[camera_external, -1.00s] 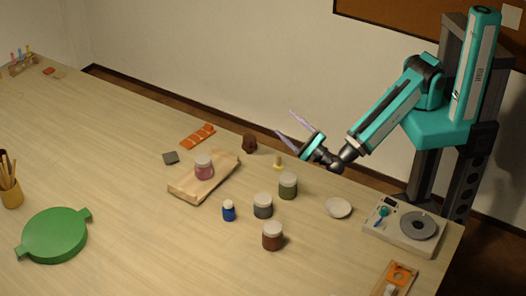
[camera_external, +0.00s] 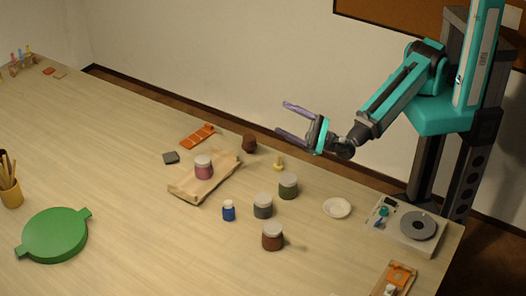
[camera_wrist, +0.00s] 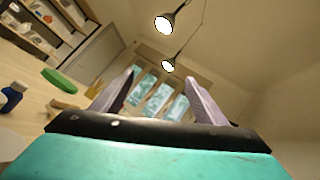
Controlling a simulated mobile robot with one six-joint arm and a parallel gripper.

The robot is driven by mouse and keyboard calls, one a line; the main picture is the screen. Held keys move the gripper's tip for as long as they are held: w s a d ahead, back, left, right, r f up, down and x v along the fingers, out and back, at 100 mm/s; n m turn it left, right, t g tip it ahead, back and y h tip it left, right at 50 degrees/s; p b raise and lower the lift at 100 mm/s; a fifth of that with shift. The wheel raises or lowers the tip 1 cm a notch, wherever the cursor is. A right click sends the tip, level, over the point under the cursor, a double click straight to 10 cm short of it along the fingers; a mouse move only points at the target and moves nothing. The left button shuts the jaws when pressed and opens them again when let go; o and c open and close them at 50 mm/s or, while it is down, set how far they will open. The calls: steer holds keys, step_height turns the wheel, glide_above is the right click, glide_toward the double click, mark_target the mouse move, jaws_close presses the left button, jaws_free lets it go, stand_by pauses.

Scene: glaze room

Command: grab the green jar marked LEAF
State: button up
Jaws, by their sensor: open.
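The green jar (camera_external: 288,187) with a pale lid stands upright on the table, near its back edge; its lettering is too small to read. My gripper (camera_external: 288,121) is open and empty. It is raised above and behind the table's back edge, apart from the jar, with its fingers pointing left in the outside view. In the wrist view my gripper (camera_wrist: 160,95) shows both fingers spread, facing the room and windows. I cannot make out the green jar there.
A grey jar (camera_external: 263,206), a brown-red jar (camera_external: 272,237) and a small blue bottle (camera_external: 228,211) stand close by. A pink jar (camera_external: 204,168) sits on a wooden board (camera_external: 188,190). A small yellow object (camera_external: 278,164) is behind the green jar; a white dish (camera_external: 337,208) is to its right.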

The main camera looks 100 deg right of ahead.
steer(key=a+f+n+y, duration=0.1)
steer(key=a+n+y, duration=0.1)
steer(key=a+y, duration=0.4)
steer(key=g+y, duration=0.2)
steer(key=g, duration=0.1)
glide_above(293, 178)
step_height(293, 178, down, 4)
steer(key=f+m+g+h, duration=0.1)
steer(key=f+m, duration=0.1)
steer(key=f, duration=0.2)
steer(key=s+f+m+g+h, duration=0.1)
steer(key=f+m, duration=0.1)
steer(key=f, duration=0.2)
steer(key=s+f+m+g+h, duration=0.1)
steer(key=f+m, duration=0.1)
steer(key=f, duration=0.2)
steer(key=shift+d+f+m, duration=0.1)
steer(key=shift+d+m, duration=0.2)
steer(key=shift+d, duration=0.05)
steer(key=shift+w+b, duration=0.2)
steer(key=shift+b, duration=0.1)
steer(key=shift+w+f+b, duration=0.1)
steer(key=shift+w+b, duration=0.15)
steer(key=shift+b, duration=0.3)
steer(key=shift+w+b, duration=0.5)
steer(key=shift+b, duration=0.25)
